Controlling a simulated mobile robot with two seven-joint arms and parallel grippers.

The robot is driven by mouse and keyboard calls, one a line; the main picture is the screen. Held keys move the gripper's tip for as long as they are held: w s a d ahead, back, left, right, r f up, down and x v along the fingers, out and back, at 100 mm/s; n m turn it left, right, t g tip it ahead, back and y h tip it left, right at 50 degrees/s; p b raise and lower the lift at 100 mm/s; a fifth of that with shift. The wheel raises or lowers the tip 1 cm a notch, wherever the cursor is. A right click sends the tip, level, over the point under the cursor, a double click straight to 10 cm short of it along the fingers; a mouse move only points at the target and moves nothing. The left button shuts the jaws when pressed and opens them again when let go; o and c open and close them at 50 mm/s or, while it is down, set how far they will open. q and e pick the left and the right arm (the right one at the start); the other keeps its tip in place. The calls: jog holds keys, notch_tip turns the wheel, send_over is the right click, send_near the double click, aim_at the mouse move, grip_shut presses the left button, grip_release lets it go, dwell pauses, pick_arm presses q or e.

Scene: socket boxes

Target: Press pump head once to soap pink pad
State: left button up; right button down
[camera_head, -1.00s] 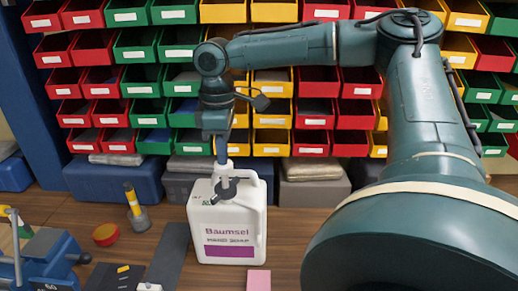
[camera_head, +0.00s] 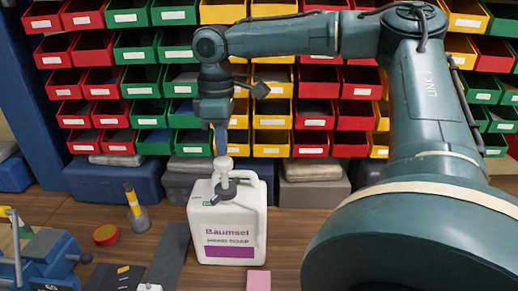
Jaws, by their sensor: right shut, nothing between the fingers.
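The white soap jug (camera_head: 232,225), labelled "Baumsel Hand Soap" with a purple band, stands upright on the wooden table in the head view. Its white pump head (camera_head: 223,165) sticks up from the top, with a grey part below it. My right gripper (camera_head: 221,150) points straight down just above the pump head, shut and empty. I cannot tell whether its tips touch the head. The pink pad (camera_head: 258,281) lies on the table in front of the jug, cut off by the bottom edge. My left gripper is not in view.
A dark grey strip (camera_head: 169,255) lies left of the jug. A bottle with a yellow top (camera_head: 137,212), a red round tin (camera_head: 106,235) and a blue vise (camera_head: 40,262) stand further left. Rows of coloured bins (camera_head: 137,50) and grey boxes fill the back.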

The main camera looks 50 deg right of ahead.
notch_tip(320, 180, up, 6)
dwell(0.6)
jog(key=shift+s, duration=0.1)
dwell(0.4)
